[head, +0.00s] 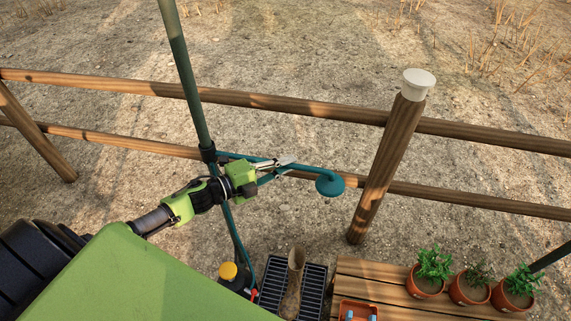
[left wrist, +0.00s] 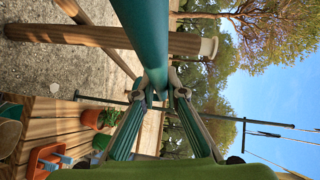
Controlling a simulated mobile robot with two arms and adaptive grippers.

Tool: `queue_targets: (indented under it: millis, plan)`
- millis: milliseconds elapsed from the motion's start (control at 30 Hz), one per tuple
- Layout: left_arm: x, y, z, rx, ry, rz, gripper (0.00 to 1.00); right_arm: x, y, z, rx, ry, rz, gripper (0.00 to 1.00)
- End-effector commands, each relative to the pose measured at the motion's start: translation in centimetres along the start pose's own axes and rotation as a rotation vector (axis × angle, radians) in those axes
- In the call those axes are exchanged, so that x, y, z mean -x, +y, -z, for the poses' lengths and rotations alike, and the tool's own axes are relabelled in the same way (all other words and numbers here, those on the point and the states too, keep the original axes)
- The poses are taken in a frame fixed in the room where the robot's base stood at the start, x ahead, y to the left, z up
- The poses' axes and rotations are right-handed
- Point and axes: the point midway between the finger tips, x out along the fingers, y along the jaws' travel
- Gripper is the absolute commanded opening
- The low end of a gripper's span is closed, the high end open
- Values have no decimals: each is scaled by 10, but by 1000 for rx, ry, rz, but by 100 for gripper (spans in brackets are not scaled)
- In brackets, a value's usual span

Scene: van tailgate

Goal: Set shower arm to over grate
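The teal shower arm (head: 306,168) reaches right from the dark green pole (head: 190,85) and ends in a round shower head (head: 330,186). The head hangs over bare ground in front of the fence, not above the grate in this picture. The dark slotted grate (head: 314,286) lies low beside the wooden deck. My left gripper (head: 285,166) is on the shower arm, between pole and head. In the left wrist view, the teal tube (left wrist: 143,35) runs down between both fingertips (left wrist: 162,90), which appear to close on it. My right gripper is not in view.
A wooden fence post (head: 390,150) with a white cap stands right of the shower head, with rails behind. Potted plants (head: 470,288) and an orange tray (head: 357,310) sit on the wooden deck (head: 390,275).

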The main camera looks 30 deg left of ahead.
Motion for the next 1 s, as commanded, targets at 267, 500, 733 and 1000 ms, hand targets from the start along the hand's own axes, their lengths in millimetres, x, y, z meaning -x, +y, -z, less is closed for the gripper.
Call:
queue_targets:
  millis: [267, 500, 733, 1000]
  plan:
    - [4, 2, 3, -4, 18, -4, 0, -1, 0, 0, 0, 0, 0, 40]
    - [23, 8, 18, -20, 125, -22, 0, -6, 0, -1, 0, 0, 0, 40]
    - [55, 17, 38, -43, 293, -46, 0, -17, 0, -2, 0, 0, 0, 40]
    - [92, 24, 54, -68, 471, -70, 0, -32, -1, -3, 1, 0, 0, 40]
